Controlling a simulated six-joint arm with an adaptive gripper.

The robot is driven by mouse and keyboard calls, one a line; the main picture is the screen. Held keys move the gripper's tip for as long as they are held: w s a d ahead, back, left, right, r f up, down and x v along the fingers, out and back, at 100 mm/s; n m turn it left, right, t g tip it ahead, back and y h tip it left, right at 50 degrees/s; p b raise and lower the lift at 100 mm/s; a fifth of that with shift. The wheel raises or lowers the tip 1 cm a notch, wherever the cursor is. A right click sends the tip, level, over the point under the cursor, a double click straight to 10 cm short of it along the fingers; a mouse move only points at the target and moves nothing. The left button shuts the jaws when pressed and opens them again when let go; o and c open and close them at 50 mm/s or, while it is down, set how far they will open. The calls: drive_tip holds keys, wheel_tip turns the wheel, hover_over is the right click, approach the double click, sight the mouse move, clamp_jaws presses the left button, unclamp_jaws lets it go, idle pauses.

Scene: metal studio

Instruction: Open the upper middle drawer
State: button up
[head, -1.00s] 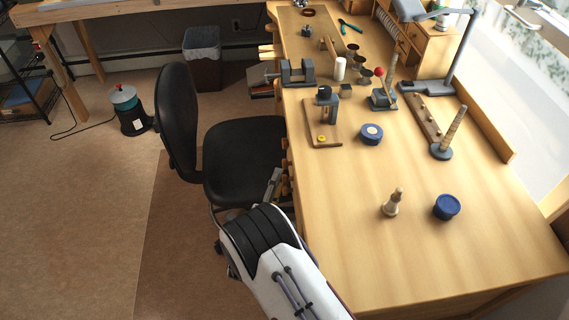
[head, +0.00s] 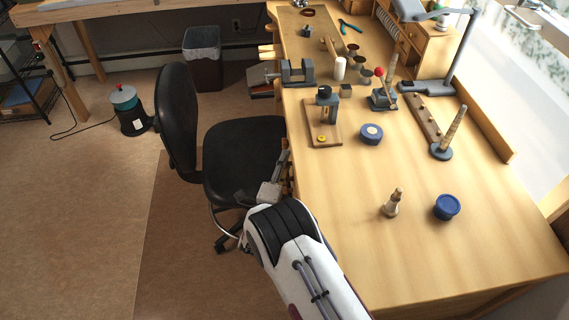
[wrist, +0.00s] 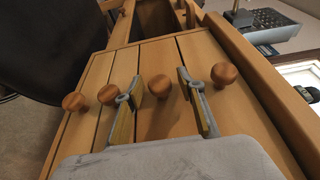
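In the wrist view, a wooden drawer unit shows several narrow fronts (wrist: 135,60) with round brown knobs in a row. My gripper (wrist: 160,80) is open, its two fingers apart over the fronts. One knob (wrist: 161,88) shows between the fingers; I cannot tell whether either finger touches it. Another knob (wrist: 224,73) is just right of the right finger, and two knobs (wrist: 74,102) are to the left. No gap shows at the fronts. Which front is the upper middle drawer is not clear. In the head view, my gripper (head: 268,192) is beside the bench's left side, partly hidden by my arm.
A black chair (head: 245,150) stands close to the left of my gripper. The bench top (head: 350,240) carries a vise (head: 298,72), a wooden peg (head: 392,203), blue round containers (head: 446,207) and other tools.

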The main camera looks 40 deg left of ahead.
drive_tip(key=shift+w+a, duration=0.1)
drive_tip(key=shift+w, duration=0.15)
clamp_jaws()
drive_tip(key=shift+s, duration=0.1)
drive_tip(key=s+a, duration=1.6)
drive_tip(key=shift+s+a, duration=0.2)
drive_tip(key=shift+a, duration=0.05)
idle(1.1)
drive_tip(key=shift+a, duration=0.1)
idle(0.4)
unclamp_jaws()
